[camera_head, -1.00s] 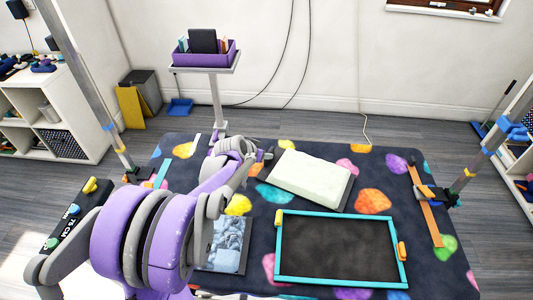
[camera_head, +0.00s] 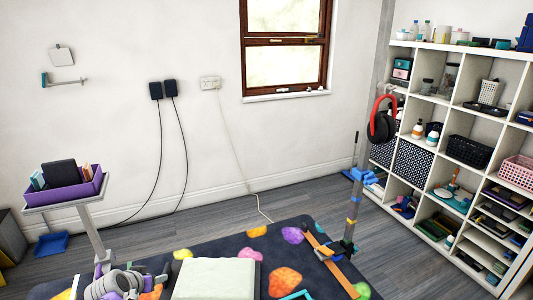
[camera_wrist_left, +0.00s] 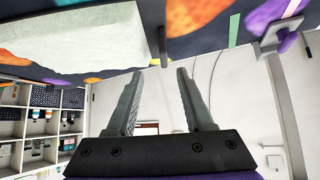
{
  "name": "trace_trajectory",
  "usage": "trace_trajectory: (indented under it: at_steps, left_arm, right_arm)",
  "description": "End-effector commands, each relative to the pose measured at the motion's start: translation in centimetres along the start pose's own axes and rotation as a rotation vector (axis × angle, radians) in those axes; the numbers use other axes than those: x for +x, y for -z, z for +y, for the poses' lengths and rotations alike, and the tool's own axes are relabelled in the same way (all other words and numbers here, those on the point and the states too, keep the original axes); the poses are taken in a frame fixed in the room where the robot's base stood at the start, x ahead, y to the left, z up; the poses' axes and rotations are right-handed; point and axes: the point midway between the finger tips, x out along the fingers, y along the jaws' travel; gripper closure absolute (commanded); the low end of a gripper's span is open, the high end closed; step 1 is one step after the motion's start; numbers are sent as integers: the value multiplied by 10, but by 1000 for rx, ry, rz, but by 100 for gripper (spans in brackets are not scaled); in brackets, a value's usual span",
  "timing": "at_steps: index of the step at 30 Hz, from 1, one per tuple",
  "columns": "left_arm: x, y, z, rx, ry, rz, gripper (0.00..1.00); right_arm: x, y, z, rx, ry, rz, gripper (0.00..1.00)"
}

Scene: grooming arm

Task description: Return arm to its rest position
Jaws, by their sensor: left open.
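My left gripper (camera_wrist_left: 160,73) is open, with nothing between its two grey fingers in the left wrist view. My left arm (camera_head: 122,282), grey and purple, shows at the bottom left of the head view; its fingertips cannot be made out there. An upright post (camera_head: 353,205) with blue and yellow clamps stands at the right edge of the table, in the head view. An orange bar (camera_head: 330,262) lies near its foot. Which part is the task's arm I cannot tell. My right gripper is in neither view.
The dark, colour-spotted table (camera_head: 238,252) carries a pale pad (camera_head: 216,278), which also shows in the left wrist view (camera_wrist_left: 80,40). A purple bin (camera_head: 70,190) sits on a stand at left. Red headphones (camera_head: 382,120) hang near the shelving (camera_head: 440,130) at right.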

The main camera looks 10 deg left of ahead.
Motion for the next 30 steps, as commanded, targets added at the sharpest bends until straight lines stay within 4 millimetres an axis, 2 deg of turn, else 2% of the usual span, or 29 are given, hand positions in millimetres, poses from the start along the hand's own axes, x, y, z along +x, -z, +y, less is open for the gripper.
trace_trajectory:
  at_steps: [5,9,13,18,21,25,30]
  left_arm:
    - [-47,-12,65,25,-53,-66,48]
    - [-104,-42,127,55,-92,-152,48]
    - [-152,-78,165,86,-106,-222,48]
    - [-194,-119,187,117,-99,-280,48]
    - [-207,-134,190,128,-91,-298,48]
    - [-212,-143,191,133,-84,-307,48]
    - [-212,-145,191,132,-83,-309,48]
  right_arm:
    - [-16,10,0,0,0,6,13]
    - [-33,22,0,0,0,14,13]
    - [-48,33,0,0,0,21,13]
    - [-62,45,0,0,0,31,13]
    - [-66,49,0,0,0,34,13]
    - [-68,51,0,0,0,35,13]
    - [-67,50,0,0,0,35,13]
